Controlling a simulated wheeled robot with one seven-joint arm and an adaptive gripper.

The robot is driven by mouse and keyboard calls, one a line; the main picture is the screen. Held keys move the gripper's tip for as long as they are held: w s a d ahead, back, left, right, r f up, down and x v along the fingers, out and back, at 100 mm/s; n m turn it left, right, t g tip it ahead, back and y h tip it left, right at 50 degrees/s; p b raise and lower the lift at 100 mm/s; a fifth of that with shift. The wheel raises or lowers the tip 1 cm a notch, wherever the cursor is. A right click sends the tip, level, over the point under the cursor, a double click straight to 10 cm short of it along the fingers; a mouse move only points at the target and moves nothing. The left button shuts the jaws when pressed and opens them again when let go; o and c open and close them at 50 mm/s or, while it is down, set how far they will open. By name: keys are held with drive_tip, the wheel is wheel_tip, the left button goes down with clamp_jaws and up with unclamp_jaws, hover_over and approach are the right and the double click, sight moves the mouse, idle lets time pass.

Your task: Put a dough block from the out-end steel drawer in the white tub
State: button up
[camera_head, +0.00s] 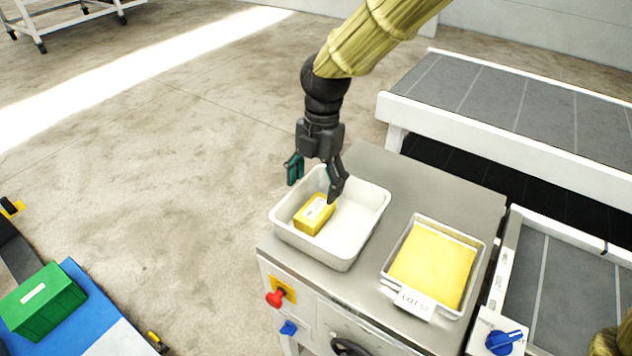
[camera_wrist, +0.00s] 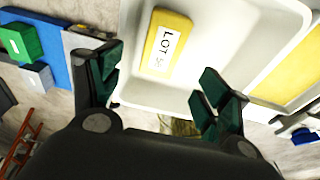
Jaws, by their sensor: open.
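A white tub (camera_head: 363,222) stands on the steel cabinet top. A yellow dough block (camera_head: 314,214) with a white label lies in its left part. In the wrist view the block (camera_wrist: 167,45) reads "LOT" and lies on the floor of the tub (camera_wrist: 225,50). My gripper (camera_head: 316,186) is above the tub, fingers pointing down and apart, with nothing between them. In the wrist view the open fingers (camera_wrist: 160,95) show below the block, apart from it. The steel cabinet front (camera_head: 330,322) shows a dark handle at its lower edge; no drawer interior is in view.
A steel tray with a yellow sheet (camera_head: 434,264) and a lot card sits right of the tub. Conveyor belts (camera_head: 500,95) lie behind and right. A red knob (camera_head: 275,298) and blue knobs project from fronts.

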wheel_tip(320, 180, up, 12)
drive_tip(key=w+d, duration=0.1)
drive_tip(key=shift+w+f, duration=0.15)
drive_tip(key=shift+w, duration=0.1)
idle(0.4)
